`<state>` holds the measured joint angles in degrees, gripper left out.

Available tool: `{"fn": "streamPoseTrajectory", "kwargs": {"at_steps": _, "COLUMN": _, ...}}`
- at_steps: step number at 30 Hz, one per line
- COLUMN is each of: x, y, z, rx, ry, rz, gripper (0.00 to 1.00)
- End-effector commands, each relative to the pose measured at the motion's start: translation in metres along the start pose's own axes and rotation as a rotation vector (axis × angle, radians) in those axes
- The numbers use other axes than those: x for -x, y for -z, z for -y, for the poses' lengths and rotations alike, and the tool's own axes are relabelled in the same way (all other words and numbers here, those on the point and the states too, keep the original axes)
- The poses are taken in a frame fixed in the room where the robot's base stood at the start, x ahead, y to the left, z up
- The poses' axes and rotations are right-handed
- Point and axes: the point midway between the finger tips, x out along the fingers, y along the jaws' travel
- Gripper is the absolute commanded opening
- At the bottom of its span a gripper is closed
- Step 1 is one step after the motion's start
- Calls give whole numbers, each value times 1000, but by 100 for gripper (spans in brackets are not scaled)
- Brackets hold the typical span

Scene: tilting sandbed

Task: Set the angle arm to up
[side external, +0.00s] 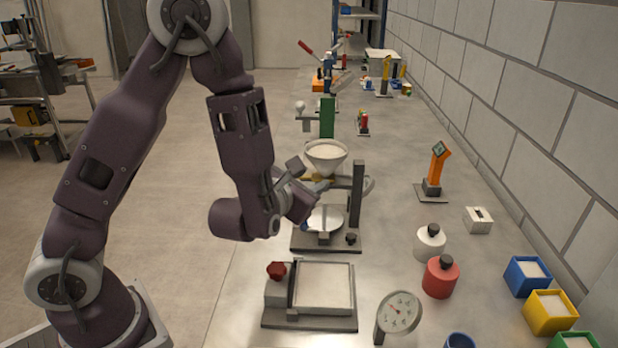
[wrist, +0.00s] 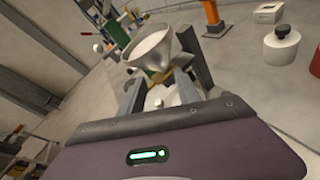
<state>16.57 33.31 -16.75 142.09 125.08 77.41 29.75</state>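The sandbed (side external: 325,287) is a shallow, pale-filled tray on a dark base at the front of the bench. A grey block with a red knob (side external: 277,269) stands at its left. A short dark upright bar (side external: 292,284) lies between block and tray; I cannot tell whether it is the angle arm. My gripper (side external: 308,186) is behind and above the sandbed, close to the funnel stand (side external: 357,195). In the wrist view its two fingers (wrist: 159,92) are apart, with nothing visibly held. The funnel (wrist: 150,47) is just beyond them. The sandbed is out of the wrist view.
The white funnel (side external: 326,153) sits above a pale dish (side external: 326,218). A dial gauge (side external: 399,312) stands right of the sandbed. Red (side external: 440,277) and white (side external: 430,242) bottles, an orange post (side external: 436,170) and coloured boxes (side external: 550,312) stand farther right. A wall bounds the right.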

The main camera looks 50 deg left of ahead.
Motion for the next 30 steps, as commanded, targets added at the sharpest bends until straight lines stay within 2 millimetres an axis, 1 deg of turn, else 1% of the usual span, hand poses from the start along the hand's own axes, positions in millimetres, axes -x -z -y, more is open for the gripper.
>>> {"fn": "streamPoseTrajectory", "kwargs": {"at_steps": 3, "x": 2, "y": -6, "z": -2, "rx": 1, "ry": 0, "rz": 1, "gripper": 40}}
{"fn": "streamPoseTrajectory", "kwargs": {"at_steps": 10, "x": 2, "y": -6, "z": -2, "rx": 0, "ry": 0, "rz": -1, "gripper": 40}}
{"fn": "streamPoseTrajectory", "kwargs": {"at_steps": 11, "x": 2, "y": -6, "z": -2, "rx": 0, "ry": 0, "rz": -1, "gripper": 38}}
{"fn": "streamPoseTrajectory", "kwargs": {"at_steps": 12, "x": 3, "y": -6, "z": -3, "rx": 5, "ry": -3, "rz": -2, "gripper": 30}}
{"fn": "streamPoseTrajectory", "kwargs": {"at_steps": 13, "x": 4, "y": -7, "z": -5, "rx": 17, "ry": -11, "rz": -5, "gripper": 24}}
{"fn": "streamPoseTrajectory", "kwargs": {"at_steps": 14, "x": 5, "y": -8, "z": -14, "rx": 39, "ry": -37, "rz": -9, "gripper": 18}}
{"fn": "streamPoseTrajectory", "kwargs": {"at_steps": 16, "x": 16, "y": -12, "z": -51, "rx": 147, "ry": -154, "rz": -30, "gripper": 4}}
{"fn": "streamPoseTrajectory", "kwargs": {"at_steps": 17, "x": 25, "y": -11, "z": -74, "rx": 226, "ry": -230, "rz": -46, "gripper": 0}}
{"fn": "streamPoseTrajectory", "kwargs": {"at_steps": 18, "x": 44, "y": -8, "z": -110, "rx": 370, "ry": -355, "rz": -71, "gripper": 0}}
{"fn": "streamPoseTrajectory", "kwargs": {"at_steps": 19, "x": 63, "y": -2, "z": -136, "rx": 505, "ry": -460, "rz": -95, "gripper": 0}}
{"fn": "streamPoseTrajectory", "kwargs": {"at_steps": 20, "x": 85, "y": 8, "z": -157, "rx": 653, "ry": -562, "rz": -120, "gripper": 0}}
{"fn": "streamPoseTrajectory", "kwargs": {"at_steps": 21, "x": 114, "y": 23, "z": -175, "rx": 852, "ry": -683, "rz": -153, "gripper": 0}}
{"fn": "streamPoseTrajectory", "kwargs": {"at_steps": 22, "x": 133, "y": 35, "z": -182, "rx": 996, "ry": -760, "rz": -176, "gripper": 0}}
{"fn": "streamPoseTrajectory", "kwargs": {"at_steps": 23, "x": 151, "y": 45, "z": -184, "rx": 1133, "ry": -827, "rz": -198, "gripper": 0}}
{"fn": "streamPoseTrajectory", "kwargs": {"at_steps": 24, "x": 171, "y": 56, "z": -182, "rx": 1303, "ry": -900, "rz": -226, "gripper": 0}}
{"fn": "streamPoseTrajectory", "kwargs": {"at_steps": 25, "x": 184, "y": 63, "z": -178, "rx": 1418, "ry": -944, "rz": -246, "gripper": 0}}
{"fn": "streamPoseTrajectory", "kwargs": {"at_steps": 27, "x": 207, "y": 73, "z": -163, "rx": 1666, "ry": -1022, "rz": -288, "gripper": 0}}
{"fn": "streamPoseTrajectory", "kwargs": {"at_steps": 29, "x": 222, "y": 76, "z": -148, "rx": 1853, "ry": -1070, "rz": -325, "gripper": 0}}
{"fn": "streamPoseTrajectory", "kwargs": {"at_steps": 30, "x": 230, "y": 76, "z": -138, "rx": 1970, "ry": -1093, "rz": -350, "gripper": 0}}
